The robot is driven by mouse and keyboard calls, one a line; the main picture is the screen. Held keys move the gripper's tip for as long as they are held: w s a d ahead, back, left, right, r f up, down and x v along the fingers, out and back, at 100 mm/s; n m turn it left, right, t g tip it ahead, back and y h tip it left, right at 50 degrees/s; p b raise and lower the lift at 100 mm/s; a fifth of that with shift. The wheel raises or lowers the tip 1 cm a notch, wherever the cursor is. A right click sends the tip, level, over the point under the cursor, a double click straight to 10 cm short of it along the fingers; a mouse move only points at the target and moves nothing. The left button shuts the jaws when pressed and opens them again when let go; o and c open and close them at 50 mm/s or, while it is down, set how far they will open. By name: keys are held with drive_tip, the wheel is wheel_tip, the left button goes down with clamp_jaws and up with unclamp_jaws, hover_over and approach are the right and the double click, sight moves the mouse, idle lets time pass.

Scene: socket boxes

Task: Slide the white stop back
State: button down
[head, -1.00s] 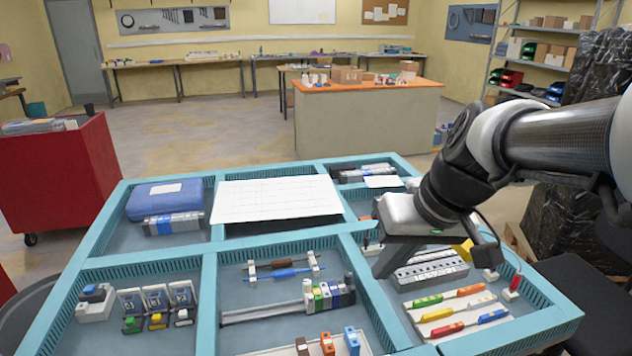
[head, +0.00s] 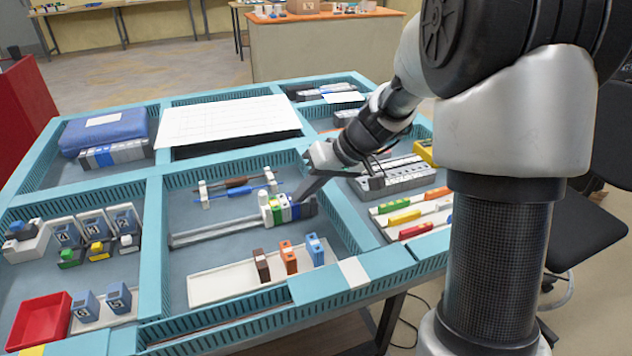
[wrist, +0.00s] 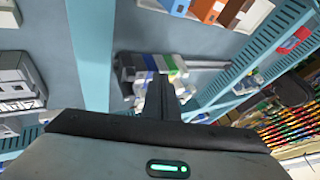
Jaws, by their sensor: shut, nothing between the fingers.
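The white stop (head: 264,201) stands at the left end of a row of blocks on a grey rail (head: 210,232) in the middle compartment. Green (head: 282,208), blue (head: 295,210) and dark grey (head: 308,208) blocks sit to its right. My gripper (head: 299,197) is shut and empty, pointing down at the right part of this row, right of the stop. In the wrist view, its fingers (wrist: 160,84) overlap the colored blocks (wrist: 150,66) and hide part of them. I cannot tell whether the fingertips touch a block.
The bare rail runs left from the row. Behind it lie brown and blue rods (head: 240,187) on white holders. In front is a white tray (head: 225,284) with brown and orange blocks. Teal divider walls (head: 153,250) border the compartment.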

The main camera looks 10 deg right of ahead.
sight(273, 209)
drive_tip(key=a, duration=0.2)
drive_tip(key=a+f, duration=0.1)
drive_tip(key=a, duration=0.1)
drive_tip(key=shift+s+a, duration=0.1)
drive_tip(key=shift+s, duration=0.05)
drive_tip(key=shift+s+a, duration=0.1)
drive_tip(key=shift+a, duration=0.1)
drive_tip(key=a, duration=0.2)
drive_tip(key=s+a+b, duration=0.1)
drive_tip(key=a, duration=0.1)
drive_tip(key=shift+a, duration=0.4)
